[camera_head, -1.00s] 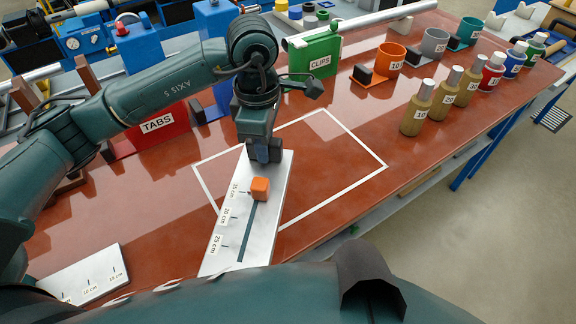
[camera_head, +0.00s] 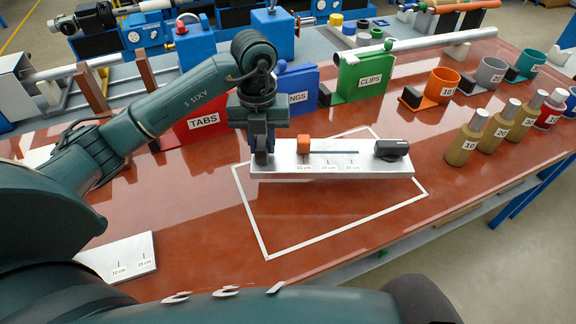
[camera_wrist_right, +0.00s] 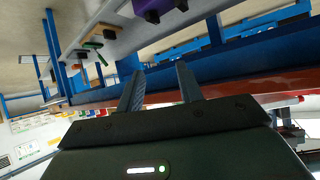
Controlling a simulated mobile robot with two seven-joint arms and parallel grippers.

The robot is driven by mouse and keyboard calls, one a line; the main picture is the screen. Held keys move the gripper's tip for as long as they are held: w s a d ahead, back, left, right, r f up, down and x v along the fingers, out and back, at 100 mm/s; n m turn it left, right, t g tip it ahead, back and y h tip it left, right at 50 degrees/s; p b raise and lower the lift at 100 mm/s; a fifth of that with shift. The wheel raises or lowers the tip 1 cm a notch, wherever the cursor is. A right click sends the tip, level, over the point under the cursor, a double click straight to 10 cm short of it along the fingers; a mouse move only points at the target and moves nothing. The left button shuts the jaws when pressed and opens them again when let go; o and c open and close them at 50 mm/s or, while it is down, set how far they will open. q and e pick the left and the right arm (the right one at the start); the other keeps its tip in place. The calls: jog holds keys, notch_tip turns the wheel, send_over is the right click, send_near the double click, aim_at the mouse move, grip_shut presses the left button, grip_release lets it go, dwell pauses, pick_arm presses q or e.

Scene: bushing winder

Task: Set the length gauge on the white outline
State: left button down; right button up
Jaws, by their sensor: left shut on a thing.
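The length gauge (camera_head: 330,172) is a long white plate with an orange block, a dark slot, centimetre marks and a black block at its right end. My left gripper (camera_head: 261,158) is shut on its left end in the head view. The gauge runs left to right across the far part of the white outline (camera_head: 345,228) on the red-brown table, turned against it and hiding part of its lines. I cannot tell its height above the table. My right gripper (camera_wrist_right: 160,90) shows in the right wrist view, fingers apart with nothing between them.
Behind the gauge stand a red TABS bin (camera_head: 203,123), a blue bin (camera_head: 298,90) and a green CLIPS bin (camera_head: 362,78). Numbered cups and bottles (camera_head: 463,140) stand at the right. Another marked white plate (camera_head: 125,258) lies at the lower left. The outline's near part is clear.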

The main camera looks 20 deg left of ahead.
pick_arm(q)
jog(key=shift+f, duration=3.25)
jog(key=shift+f, duration=0.2)
jog(key=c, duration=1.2)
grip_release()
jog(key=shift+r, duration=0.1)
notch_tip(320, 180, up, 12)
jog(key=shift+r+b, duration=0.1)
jog(key=shift+b, duration=0.2)
